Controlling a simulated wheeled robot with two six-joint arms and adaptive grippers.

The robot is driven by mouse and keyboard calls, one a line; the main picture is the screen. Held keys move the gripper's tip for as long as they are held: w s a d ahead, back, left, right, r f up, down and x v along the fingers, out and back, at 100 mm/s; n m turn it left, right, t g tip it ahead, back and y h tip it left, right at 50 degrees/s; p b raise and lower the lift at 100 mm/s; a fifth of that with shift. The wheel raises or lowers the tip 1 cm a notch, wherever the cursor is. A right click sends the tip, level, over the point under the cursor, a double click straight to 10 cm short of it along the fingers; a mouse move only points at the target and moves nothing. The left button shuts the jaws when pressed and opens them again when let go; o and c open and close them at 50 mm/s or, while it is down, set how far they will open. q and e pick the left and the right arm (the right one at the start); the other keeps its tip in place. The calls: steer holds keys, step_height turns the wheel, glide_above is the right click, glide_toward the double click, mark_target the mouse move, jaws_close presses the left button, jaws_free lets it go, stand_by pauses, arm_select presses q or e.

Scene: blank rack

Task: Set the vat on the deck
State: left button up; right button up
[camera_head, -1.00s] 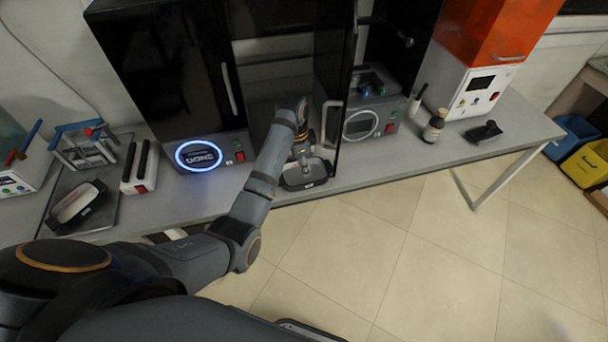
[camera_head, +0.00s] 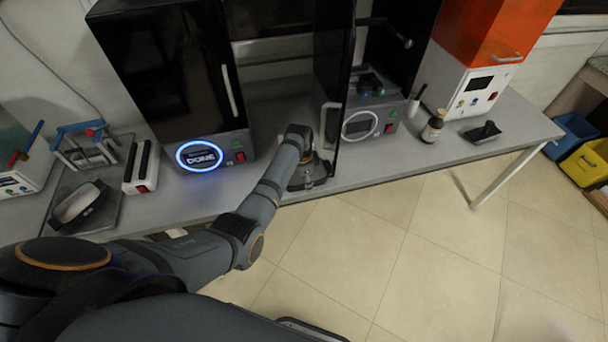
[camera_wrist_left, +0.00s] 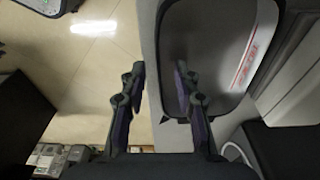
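A dark vat (camera_wrist_left: 208,40) with a grey rim and a red-lettered strip lies by my left gripper in the left wrist view. In the head view this vat (camera_head: 300,184) is largely hidden behind the arm, at the bench's front edge. My left gripper (camera_wrist_left: 160,85) is open; one finger overlaps the vat's near side, the other is over the floor beyond the bench edge. I cannot tell whether the fingers touch it. The gripper also shows in the head view (camera_head: 310,178). Another vat-like tray (camera_head: 78,207) sits on a dark plate (camera_head: 110,212) at the left. Which surface is the deck is unclear.
A black machine with a lit ring (camera_head: 199,156) stands left of the gripper. A dark open door (camera_head: 330,75) and a second ringed machine (camera_head: 360,124) stand to its right. A brown bottle (camera_head: 433,127) is further right. The floor in front is clear.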

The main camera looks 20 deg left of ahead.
arm_select(q)
jaws_close()
steer(key=shift+r, duration=0.15)
